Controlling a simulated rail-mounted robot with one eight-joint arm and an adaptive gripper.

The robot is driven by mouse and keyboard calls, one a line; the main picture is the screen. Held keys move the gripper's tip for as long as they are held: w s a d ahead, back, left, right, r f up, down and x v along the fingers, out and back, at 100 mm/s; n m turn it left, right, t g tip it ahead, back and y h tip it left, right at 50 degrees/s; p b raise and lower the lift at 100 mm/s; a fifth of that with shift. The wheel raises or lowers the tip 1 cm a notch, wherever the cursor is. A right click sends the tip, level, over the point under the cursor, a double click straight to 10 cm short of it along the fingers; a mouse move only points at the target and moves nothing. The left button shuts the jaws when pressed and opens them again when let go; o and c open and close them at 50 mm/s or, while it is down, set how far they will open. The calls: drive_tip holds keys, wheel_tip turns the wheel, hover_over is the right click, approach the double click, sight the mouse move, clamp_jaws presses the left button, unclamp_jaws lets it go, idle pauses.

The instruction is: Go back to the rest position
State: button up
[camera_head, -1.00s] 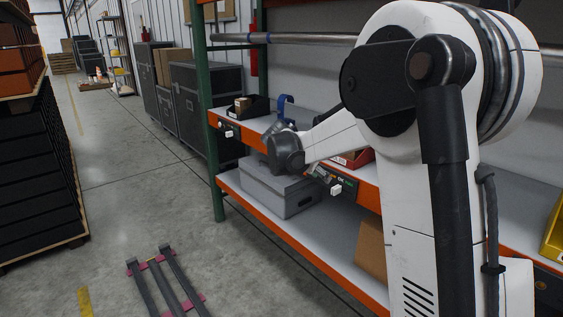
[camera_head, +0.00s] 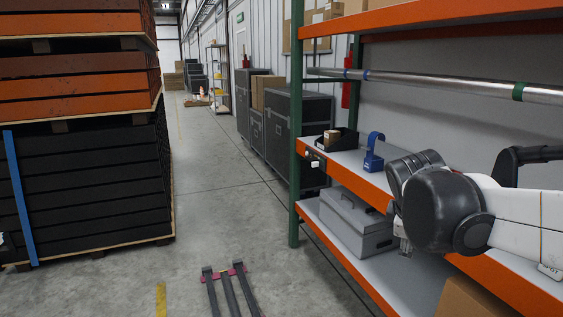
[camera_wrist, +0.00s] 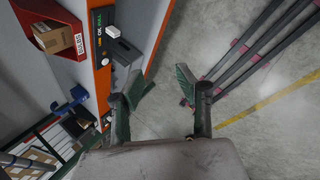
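My gripper (camera_wrist: 161,82) is open and empty in the wrist view, its two fingers spread apart over the concrete floor beside the shelf edge. In the head view my wrist is at the right, in front of the orange shelf beam, and hides most of the gripper.
The rack's green post (camera_head: 296,130) and orange beam (camera_head: 350,175) are close to my arm. A grey case (camera_head: 350,222) is on the lower shelf; a blue object (camera_head: 374,150) and a black bin (camera_head: 335,140) are above. Dark floor bars (camera_head: 228,290) lie ahead.

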drive_tip(key=s+a+f+m+t+y+p, duration=0.1)
drive_tip(key=s+a+m, duration=0.3)
drive_tip(key=s, duration=0.4)
drive_tip(key=s+a+f+m+y+p, duration=0.1)
drive_tip(key=s+a+m+y, duration=0.1)
drive_tip(key=s+a+m, duration=0.2)
drive_tip(key=s+m, duration=0.3)
drive_tip(key=s, duration=0.2)
drive_tip(key=shift+s+f+t+y, duration=0.15)
drive_tip(key=shift+f+t+y, duration=0.2)
drive_tip(key=shift+t+y, duration=0.05)
drive_tip(key=shift+a, duration=0.1)
idle(0.8)
